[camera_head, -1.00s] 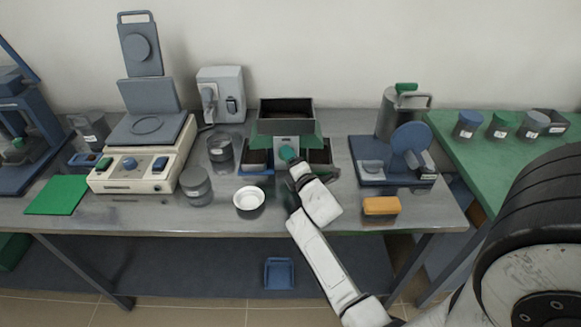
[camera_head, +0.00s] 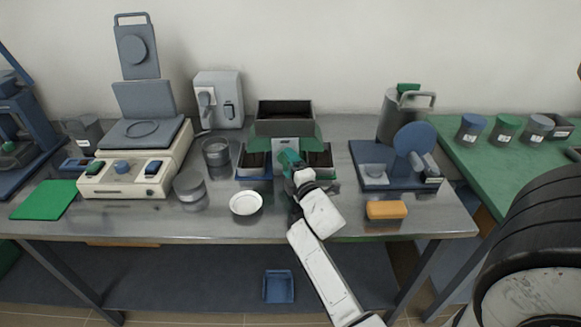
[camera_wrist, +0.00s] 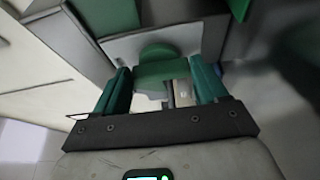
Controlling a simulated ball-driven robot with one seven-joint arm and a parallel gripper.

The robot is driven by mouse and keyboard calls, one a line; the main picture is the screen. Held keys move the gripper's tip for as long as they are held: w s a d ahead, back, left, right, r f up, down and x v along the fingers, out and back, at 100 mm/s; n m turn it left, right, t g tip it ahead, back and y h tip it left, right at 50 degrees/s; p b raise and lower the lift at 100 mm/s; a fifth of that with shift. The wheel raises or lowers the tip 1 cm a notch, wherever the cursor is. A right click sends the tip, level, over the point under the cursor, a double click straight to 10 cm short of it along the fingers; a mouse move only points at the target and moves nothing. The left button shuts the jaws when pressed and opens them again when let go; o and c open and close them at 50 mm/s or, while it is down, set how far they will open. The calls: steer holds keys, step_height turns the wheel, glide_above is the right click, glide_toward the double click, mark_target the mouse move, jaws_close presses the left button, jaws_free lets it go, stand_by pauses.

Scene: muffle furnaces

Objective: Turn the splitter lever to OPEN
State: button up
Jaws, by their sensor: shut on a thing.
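The splitter (camera_head: 285,126) stands at the middle back of the bench, a dark hopper on a green body with trays beneath its two sides. Its pale front plate carries the lever. In the wrist view the green lever knob (camera_wrist: 158,68) lies between my green fingers, in front of the pale plate. My gripper (camera_head: 290,160) is at the splitter's front, and it also shows in the wrist view (camera_wrist: 160,82), shut on the lever. My fingers largely hide the lever in the head view, and I cannot read any OPEN mark.
A white bowl (camera_head: 246,204) and a grey jar (camera_head: 190,188) stand to the left of my arm. A yellow-orange block (camera_head: 387,210) lies to its right. A blue-based device (camera_head: 395,178) stands right of the splitter. A cream balance-like machine (camera_head: 130,176) is at left.

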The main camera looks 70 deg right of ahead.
steer(key=shift+f, duration=0.1)
steer(key=o, duration=1.1)
steer(key=shift+c, duration=0.2)
steer(key=shift+s, duration=0.1)
steer(key=shift+s+a+b, duration=0.2)
steer(key=shift+a+b, duration=0.05)
steer(key=shift+b, duration=0.05)
steer(key=b+v, duration=0.3)
steer(key=v, duration=0.6)
steer(key=shift+s+a+b, duration=0.3)
steer(key=shift+s+a, duration=0.05)
steer(key=shift+a, duration=0.05)
